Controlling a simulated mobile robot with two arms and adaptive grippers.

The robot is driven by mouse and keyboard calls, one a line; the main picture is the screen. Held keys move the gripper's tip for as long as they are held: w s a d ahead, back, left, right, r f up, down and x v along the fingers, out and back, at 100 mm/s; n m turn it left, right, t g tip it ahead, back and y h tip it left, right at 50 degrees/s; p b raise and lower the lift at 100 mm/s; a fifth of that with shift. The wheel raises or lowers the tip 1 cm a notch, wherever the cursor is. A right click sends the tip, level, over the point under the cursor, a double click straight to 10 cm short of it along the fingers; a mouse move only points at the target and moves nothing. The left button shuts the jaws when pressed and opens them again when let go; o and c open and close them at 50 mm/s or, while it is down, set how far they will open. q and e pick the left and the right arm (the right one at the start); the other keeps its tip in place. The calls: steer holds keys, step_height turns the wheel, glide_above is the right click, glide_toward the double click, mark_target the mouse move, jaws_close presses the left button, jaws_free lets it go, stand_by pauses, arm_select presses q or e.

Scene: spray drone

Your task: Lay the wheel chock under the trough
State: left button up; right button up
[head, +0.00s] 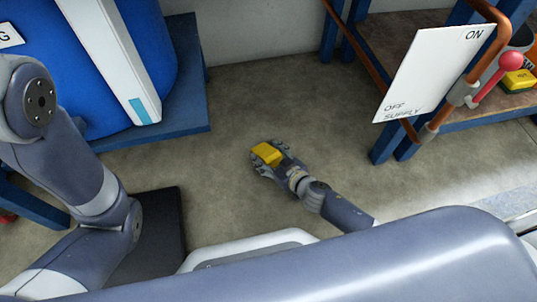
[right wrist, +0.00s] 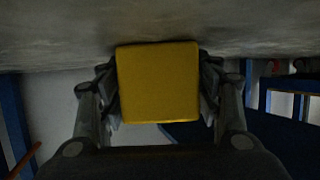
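The yellow wheel chock (head: 267,153) is held in my right gripper (head: 268,160), low over the concrete floor in the middle of the head view. In the right wrist view the yellow chock (right wrist: 158,82) fills the space between the two fingers, which press on its sides. The floor shows close beyond it, but I cannot tell whether the chock touches it. No trough can be made out for certain. My left arm shows at the left of the head view, but its gripper is out of sight.
A blue tank (head: 85,60) stands on a blue stand (head: 190,75) at upper left. At right are a blue-framed shelf (head: 385,145), a white supply sign (head: 425,75), copper pipe and a red-knobbed lever (head: 500,72). The floor (head: 225,110) between them is clear.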

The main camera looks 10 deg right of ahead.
stand_by(0.3)
steer(key=shift+r, duration=0.25)
steer(key=shift+s+d+r+p, duration=0.15)
steer(key=shift+s+p, duration=0.15)
steer(key=shift+p, duration=0.15)
steer(key=p+v, duration=0.4)
steer(key=v, duration=0.6)
steer(key=shift+p, duration=0.35)
steer(key=shift+s+d+r, duration=0.2)
steer(key=shift+s+d, duration=0.05)
steer(key=shift+s, duration=0.3)
